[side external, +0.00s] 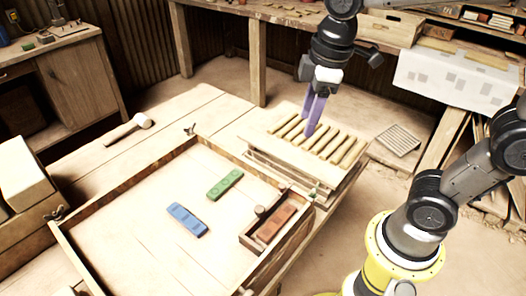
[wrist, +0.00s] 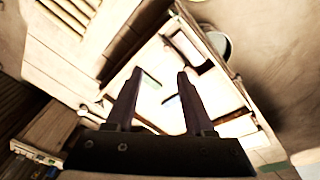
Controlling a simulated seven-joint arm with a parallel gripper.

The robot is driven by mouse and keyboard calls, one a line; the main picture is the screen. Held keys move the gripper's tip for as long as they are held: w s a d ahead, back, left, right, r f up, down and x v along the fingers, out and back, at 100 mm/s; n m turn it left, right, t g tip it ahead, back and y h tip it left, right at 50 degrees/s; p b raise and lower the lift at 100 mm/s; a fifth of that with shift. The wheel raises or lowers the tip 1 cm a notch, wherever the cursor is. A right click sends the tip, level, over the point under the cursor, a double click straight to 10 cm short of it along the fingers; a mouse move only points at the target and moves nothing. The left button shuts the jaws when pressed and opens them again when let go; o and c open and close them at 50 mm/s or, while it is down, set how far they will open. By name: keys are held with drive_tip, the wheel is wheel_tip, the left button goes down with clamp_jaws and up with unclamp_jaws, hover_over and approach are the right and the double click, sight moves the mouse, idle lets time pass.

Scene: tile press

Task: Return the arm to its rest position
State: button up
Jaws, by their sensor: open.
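My gripper (side external: 316,112) has purple fingers and points down over the slatted rack at the right of the workbench in the side external view. In the wrist view my gripper (wrist: 160,75) shows two dark fingers spread apart with nothing between them. Whether the fingertips touch the slats (side external: 330,141) cannot be told. A green tile (side external: 225,184) and a blue tile (side external: 187,220) lie apart in the shallow wooden tray (side external: 130,226). A reddish-brown block (side external: 275,224) sits in a small wooden box at the tray's right side.
A mallet (side external: 128,129) lies on the bench left of the tray. A wooden box (side external: 28,185) stands at the left edge. A back bench (side external: 290,22) holds a pale cloth (side external: 445,80) at the right. Open space lies above the tray.

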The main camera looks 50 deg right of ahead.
drive_tip(key=s+d+f+m+t, duration=0.2)
drive_tip(key=s+d+m+t, duration=0.1)
drive_tip(key=s+m, duration=0.5)
drive_tip(key=shift+s+t, duration=0.3)
drive_tip(key=shift+s, duration=0.7)
drive_tip(key=shift+r, duration=0.1)
idle(1.9)
